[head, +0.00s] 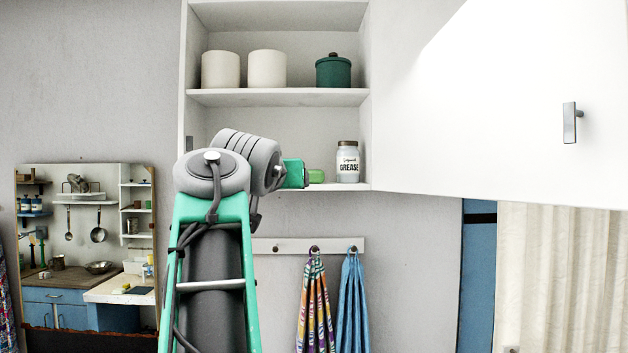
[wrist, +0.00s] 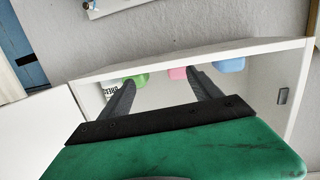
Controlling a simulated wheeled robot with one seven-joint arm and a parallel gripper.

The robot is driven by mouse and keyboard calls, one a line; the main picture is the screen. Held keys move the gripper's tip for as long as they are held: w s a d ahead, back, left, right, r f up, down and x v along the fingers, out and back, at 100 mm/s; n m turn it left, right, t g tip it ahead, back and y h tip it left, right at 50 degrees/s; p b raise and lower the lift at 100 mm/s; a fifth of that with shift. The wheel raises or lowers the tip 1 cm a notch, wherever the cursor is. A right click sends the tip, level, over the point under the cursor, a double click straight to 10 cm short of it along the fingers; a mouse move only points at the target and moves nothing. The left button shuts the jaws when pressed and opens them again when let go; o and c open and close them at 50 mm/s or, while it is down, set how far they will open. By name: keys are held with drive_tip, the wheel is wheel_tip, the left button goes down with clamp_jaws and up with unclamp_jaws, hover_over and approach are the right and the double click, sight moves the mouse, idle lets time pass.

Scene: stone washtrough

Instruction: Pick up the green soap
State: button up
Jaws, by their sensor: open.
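The green soap (head: 316,176) is a small pale-green block on the lowest shelf of the open wall cabinet, left of the grease jar. In the wrist view the green soap (wrist: 141,80) shows just beyond the left finger's tip, partly hidden. My gripper (wrist: 163,80) is open, with two dark fingers spread and nothing held between them. In the wrist view a pink block (wrist: 178,73) lies beyond, by the right finger's tip, and a blue block (wrist: 230,65) is further right. In the head view my arm hides the fingers and the shelf's left part.
The grease jar (head: 348,163) stands close right of the soap. Two white canisters (head: 267,70) and a dark green lidded pot (head: 333,71) are on the shelf above. The white cabinet door (head: 480,110) stands open at right. Two towels (head: 352,300) hang below.

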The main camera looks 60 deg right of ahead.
sight(312, 171)
drive_tip(key=shift+m+g+h, duration=0.6)
drive_tip(key=shift+h, duration=0.1)
drive_tip(key=s+d+r+p, duration=0.1)
drive_tip(key=d, duration=0.2)
drive_tip(key=d+p, duration=0.1)
drive_tip(key=d, duration=0.2)
drive_tip(key=s+d+r+p, duration=0.1)
drive_tip(key=d, duration=0.2)
drive_tip(key=shift+s+r, duration=0.3)
drive_tip(key=shift+r, duration=0.05)
drive_tip(key=shift+w+d+f, duration=0.25)
drive_tip(key=shift+w+d, duration=0.05)
drive_tip(key=shift+d, duration=0.1)
drive_tip(key=c, duration=0.4)
drive_tip(key=shift+s+a+r, duration=0.1)
drive_tip(key=shift+a, duration=0.15)
drive_tip(key=c, duration=0.5)
drive_tip(key=shift+s, duration=0.1)
clamp_jaws()
